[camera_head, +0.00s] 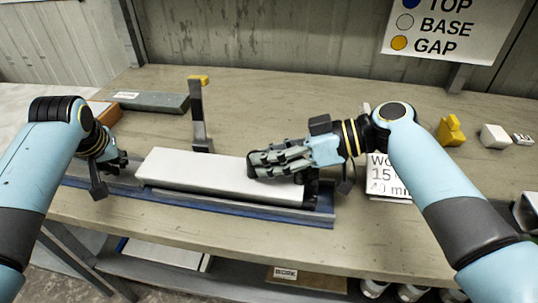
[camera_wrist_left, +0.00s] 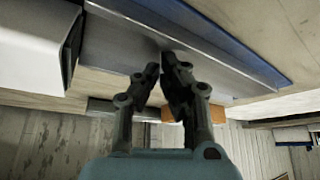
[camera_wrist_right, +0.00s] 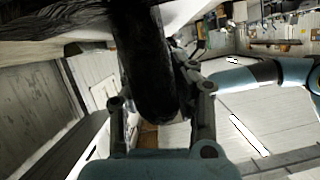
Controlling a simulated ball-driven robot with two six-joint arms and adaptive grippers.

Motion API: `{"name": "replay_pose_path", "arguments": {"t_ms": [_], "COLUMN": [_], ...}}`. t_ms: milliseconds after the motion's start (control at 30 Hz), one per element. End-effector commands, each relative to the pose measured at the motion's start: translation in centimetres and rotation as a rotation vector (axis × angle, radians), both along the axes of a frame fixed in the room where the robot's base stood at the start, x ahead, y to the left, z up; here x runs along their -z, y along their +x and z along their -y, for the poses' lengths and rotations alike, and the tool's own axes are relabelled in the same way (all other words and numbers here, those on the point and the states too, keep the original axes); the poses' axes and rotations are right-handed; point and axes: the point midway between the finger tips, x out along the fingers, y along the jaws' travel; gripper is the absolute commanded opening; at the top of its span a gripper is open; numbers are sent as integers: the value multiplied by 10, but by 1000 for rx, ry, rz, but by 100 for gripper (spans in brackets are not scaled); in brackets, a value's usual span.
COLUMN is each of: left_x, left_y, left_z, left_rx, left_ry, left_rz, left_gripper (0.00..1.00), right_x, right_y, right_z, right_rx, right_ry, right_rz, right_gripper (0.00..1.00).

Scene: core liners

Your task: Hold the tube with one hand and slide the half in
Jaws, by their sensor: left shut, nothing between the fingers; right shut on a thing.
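The long white tube (camera_head: 195,172) lies on a grey and blue rail (camera_head: 240,208) along the front of the bench. Its left end, with a dark edge, shows in the left wrist view (camera_wrist_left: 72,48). My left gripper (camera_head: 122,162) is shut and empty, left of that end and apart from it; its closed fingertips (camera_wrist_left: 168,62) show over the rail. How far the half sits inside the tube is hidden.
An upright grey post with a yellow top (camera_head: 200,110) stands behind the tube. A grey bar (camera_head: 150,102) lies at back left. A white label card (camera_head: 388,178) is under my right arm. Yellow (camera_head: 451,130) and white blocks (camera_head: 494,137) stand at right. The back middle is clear.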

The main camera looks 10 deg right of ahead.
Motion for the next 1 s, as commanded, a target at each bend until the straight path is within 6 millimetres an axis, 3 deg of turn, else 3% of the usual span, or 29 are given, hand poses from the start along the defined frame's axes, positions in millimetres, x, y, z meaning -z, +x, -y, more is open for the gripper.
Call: {"name": "replay_pose_path", "arguments": {"t_ms": [1000], "left_x": [5], "left_y": [-18], "left_z": [48], "left_rx": [1], "left_ry": [-9], "left_rz": [-12], "left_gripper": [0], "right_x": [0], "right_y": [0], "right_z": [-1], "right_rx": [-1], "right_ry": [1], "right_rz": [0], "right_gripper": [0]}}
